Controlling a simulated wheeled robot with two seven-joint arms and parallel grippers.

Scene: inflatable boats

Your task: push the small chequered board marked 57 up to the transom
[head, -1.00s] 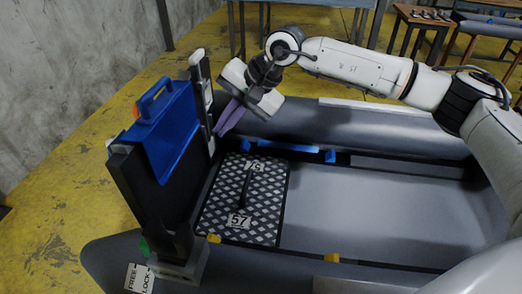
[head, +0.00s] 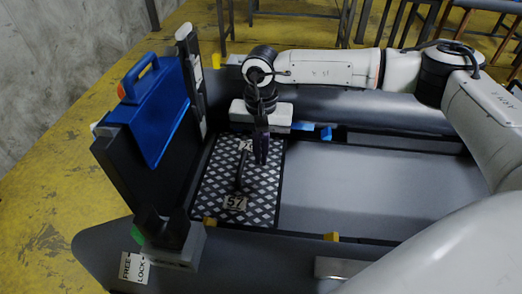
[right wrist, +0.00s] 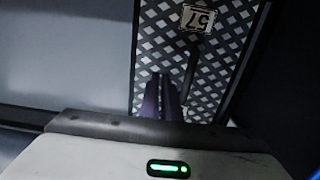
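The chequered board (head: 222,181) lies in the boat's floor, right of the upright black transom (head: 146,185) with its blue pad. A dark strip shows between them. The board bears a 57 plate (head: 234,203), also seen in the right wrist view (right wrist: 197,19), and a second plate at its far end, partly hidden. A dark bar (head: 240,172) lies along the board between the plates. My right gripper (head: 262,160) points down over the board's far right part, right of the bar. Its purple fingers (right wrist: 161,97) are together with nothing visible between them; contact is unclear. My left gripper is out of view.
The grey boat floor (head: 370,190) right of the board is clear. Grey tubes run along both sides. Blue clips (head: 326,133) sit at the far side, yellow ones (head: 332,237) at the near side. A FREE/LOCK label (head: 134,268) is on the near tube.

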